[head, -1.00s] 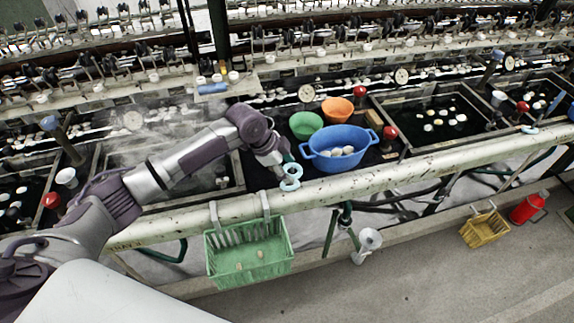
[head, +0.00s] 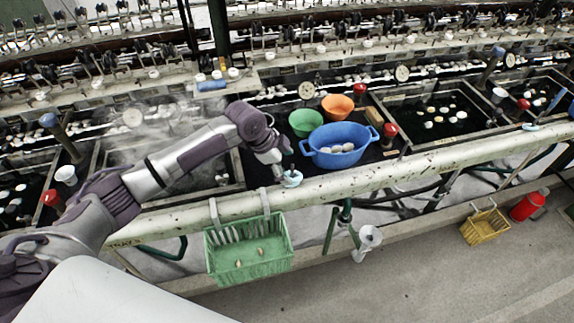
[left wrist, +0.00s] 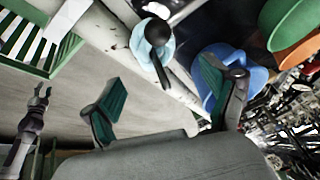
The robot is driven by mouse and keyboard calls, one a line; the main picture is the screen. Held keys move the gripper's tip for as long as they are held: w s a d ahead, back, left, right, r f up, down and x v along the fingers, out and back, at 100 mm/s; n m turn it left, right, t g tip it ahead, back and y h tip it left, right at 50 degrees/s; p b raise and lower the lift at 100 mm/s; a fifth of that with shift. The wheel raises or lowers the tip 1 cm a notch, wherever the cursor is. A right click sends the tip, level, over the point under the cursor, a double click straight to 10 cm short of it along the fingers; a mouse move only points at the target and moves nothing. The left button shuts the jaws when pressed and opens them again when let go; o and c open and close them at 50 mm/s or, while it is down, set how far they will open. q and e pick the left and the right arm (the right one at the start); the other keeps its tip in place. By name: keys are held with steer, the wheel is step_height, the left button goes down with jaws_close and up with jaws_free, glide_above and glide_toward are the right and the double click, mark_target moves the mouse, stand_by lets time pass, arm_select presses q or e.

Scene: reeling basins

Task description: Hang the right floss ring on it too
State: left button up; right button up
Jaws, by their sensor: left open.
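A pale blue floss ring (head: 291,179) lies at the rail below the blue basin, around a dark upright peg (head: 292,168). In the left wrist view the ring (left wrist: 139,42) encircles the ball-topped dark peg (left wrist: 158,33). Whether a second ring lies under it I cannot tell. My left gripper (head: 283,164) is right beside the peg. Its green-padded fingers (left wrist: 168,100) stand wide apart with nothing between them, and the ring is beyond the fingertips. Another pale blue ring-like thing (head: 531,127) sits farther right on the rail. My right gripper is not in view.
The blue basin (head: 318,159) with cocoons, a green bowl (head: 305,123) and an orange bowl (head: 337,107) stand just behind the ring. A green basket (head: 248,262) hangs from the rail (head: 400,170). A yellow basket (head: 484,227) and red can (head: 527,207) are on the floor.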

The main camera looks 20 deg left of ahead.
arm_select(q)
steer(key=v, duration=1.1)
steer(key=shift+r, duration=0.3)
steer(key=shift+s+a, duration=0.1)
steer(key=shift+a, duration=0.05)
